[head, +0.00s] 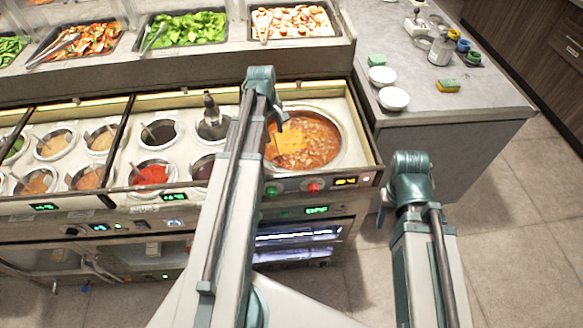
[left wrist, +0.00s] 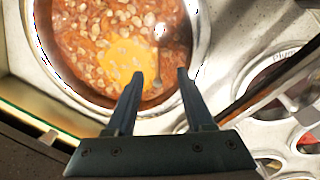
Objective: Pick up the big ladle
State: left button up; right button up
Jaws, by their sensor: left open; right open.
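A large round pot of red-brown soup (head: 325,140) with a yellow patch is set in the counter. In the left wrist view the soup (left wrist: 100,50) fills the upper left. What looks like the ladle (left wrist: 161,31) dips into it near the pot's right side, its shaft partly hidden by a finger. In the head view my left arm hides the ladle. My left gripper (left wrist: 158,76) is open above the pot's rim, its fingertips spread; no object is visibly held. My right gripper (head: 382,214) hangs right of the counter, mostly hidden by its arm.
Smaller sauce wells, including a red one (head: 151,174), lie left of the pot. A dark-handled utensil (head: 210,104) stands in one well. Food trays (head: 187,27) line the back. White bowls (head: 394,98) and a sponge (head: 448,86) sit on the right counter.

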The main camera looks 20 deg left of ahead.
pick_arm(q)
jog(key=f+b, duration=0.1)
jog(key=f, duration=0.1)
jog(key=w+f+b, duration=0.1)
jog(key=f+b, duration=0.1)
jog(key=shift+r, duration=0.15)
grip_shut()
dwell(1.2)
